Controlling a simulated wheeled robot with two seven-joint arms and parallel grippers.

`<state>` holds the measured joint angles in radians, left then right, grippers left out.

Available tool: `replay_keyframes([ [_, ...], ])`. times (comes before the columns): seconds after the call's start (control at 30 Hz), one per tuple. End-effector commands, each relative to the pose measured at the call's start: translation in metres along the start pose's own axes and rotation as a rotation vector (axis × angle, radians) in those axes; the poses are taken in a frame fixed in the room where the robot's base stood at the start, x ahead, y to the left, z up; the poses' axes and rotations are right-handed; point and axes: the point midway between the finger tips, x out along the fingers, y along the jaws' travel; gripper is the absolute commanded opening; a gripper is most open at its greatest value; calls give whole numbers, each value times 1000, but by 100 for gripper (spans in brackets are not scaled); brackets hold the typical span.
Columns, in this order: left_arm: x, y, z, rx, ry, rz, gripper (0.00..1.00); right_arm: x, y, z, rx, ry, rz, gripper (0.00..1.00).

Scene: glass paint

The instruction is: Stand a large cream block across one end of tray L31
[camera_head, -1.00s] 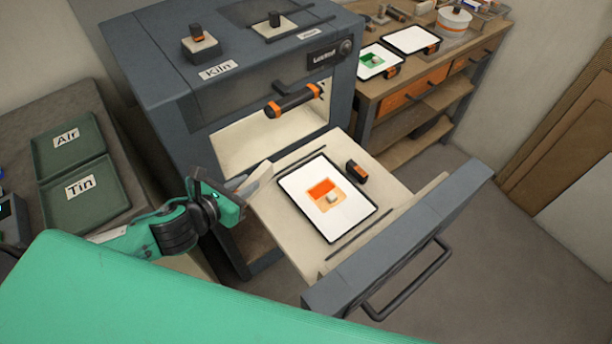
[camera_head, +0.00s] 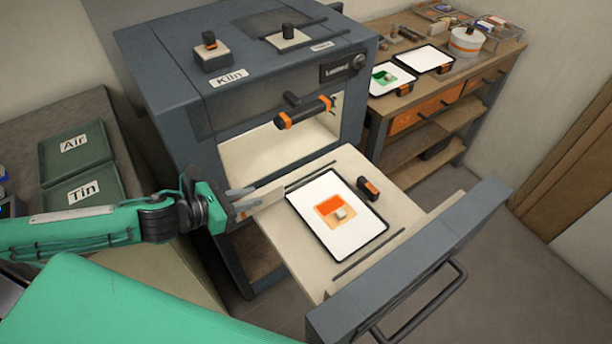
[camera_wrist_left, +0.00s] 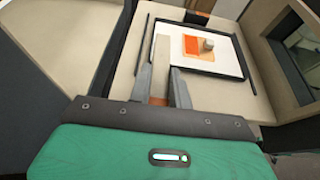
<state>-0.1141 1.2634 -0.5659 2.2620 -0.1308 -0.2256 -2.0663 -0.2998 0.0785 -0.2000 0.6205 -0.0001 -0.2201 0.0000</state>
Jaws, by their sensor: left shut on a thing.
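My left gripper (camera_head: 240,202) is at the left edge of the open kiln drawer, shut on a long cream block (camera_head: 264,195). In the left wrist view, the cream block (camera_wrist_left: 160,63) juts forward between the two grey fingers (camera_wrist_left: 162,88). A white tray with a black rim (camera_head: 360,233) lies on the drawer, just right of the block. Its label cannot be read. An orange piece, a paler orange piece and a small cream block (camera_head: 340,215) lie in it. Whether the held block touches the drawer is unclear. My right gripper is not in view.
The kiln (camera_head: 230,100) stands behind the drawer (camera_head: 410,210). Dark rods lie along both sides of the tray. A black and orange clip (camera_head: 369,188) sits at its far right. Air (camera_head: 75,150) and Tin (camera_head: 80,195) trays are at left. A wooden bench (camera_head: 440,95) holds two more trays.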

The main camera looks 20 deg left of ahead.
Motion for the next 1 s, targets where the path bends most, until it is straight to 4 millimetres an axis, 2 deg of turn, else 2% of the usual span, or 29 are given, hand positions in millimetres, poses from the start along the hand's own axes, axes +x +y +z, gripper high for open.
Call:
replay_keyframes([
  [0.37, 33, -1, 18, 2, -4, -3, 0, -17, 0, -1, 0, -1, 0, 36],
  [0.57, 61, -1, 31, 3, -5, -2, 0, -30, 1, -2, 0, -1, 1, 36],
  [0.8, 107, -1, 50, 1, -4, -3, 0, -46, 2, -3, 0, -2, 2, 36],
  [1.0, 132, -1, 56, 2, -1, -2, 0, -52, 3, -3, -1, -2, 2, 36],
])
